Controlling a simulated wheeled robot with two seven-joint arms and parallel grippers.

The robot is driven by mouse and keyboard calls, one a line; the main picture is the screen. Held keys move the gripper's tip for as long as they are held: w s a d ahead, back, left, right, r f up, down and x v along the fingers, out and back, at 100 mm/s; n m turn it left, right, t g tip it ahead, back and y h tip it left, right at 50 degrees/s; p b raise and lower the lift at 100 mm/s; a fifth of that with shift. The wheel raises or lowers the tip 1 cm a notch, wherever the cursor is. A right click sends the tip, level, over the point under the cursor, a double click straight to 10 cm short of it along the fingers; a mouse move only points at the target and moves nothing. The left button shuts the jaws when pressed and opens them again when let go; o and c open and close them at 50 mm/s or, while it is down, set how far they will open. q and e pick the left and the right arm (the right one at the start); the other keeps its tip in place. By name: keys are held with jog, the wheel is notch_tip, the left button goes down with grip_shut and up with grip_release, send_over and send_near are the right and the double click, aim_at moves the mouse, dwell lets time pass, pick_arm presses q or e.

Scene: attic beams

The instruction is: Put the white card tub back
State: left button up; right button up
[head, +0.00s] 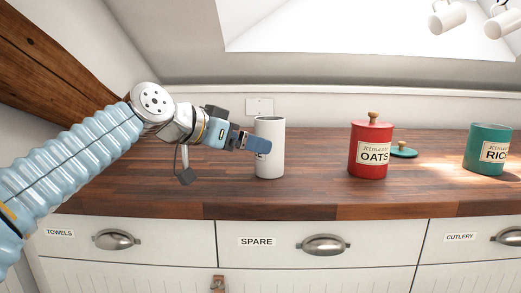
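The white card tub (271,165) stands upright on the wooden counter, left of the red tin, with its top open. A dark label edge shows on its left side, mostly covered. My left gripper (256,145) reaches in from the left at the tub's upper half. One blue finger lies across the front of the tub. The other finger is hidden, so I cannot tell whether the gripper is shut on the tub. My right gripper is not in view.
A red OATS tin (369,152) with a lid stands right of the tub. A green lid (403,152) lies behind it, and a teal RICE tin (485,150) stands far right. Drawers labelled TOWELS, SPARE (257,242) and CUTLERY are shut below. White mugs (447,18) hang above.

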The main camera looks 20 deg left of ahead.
pick_arm(q)
jog(key=shift+v, duration=1.9)
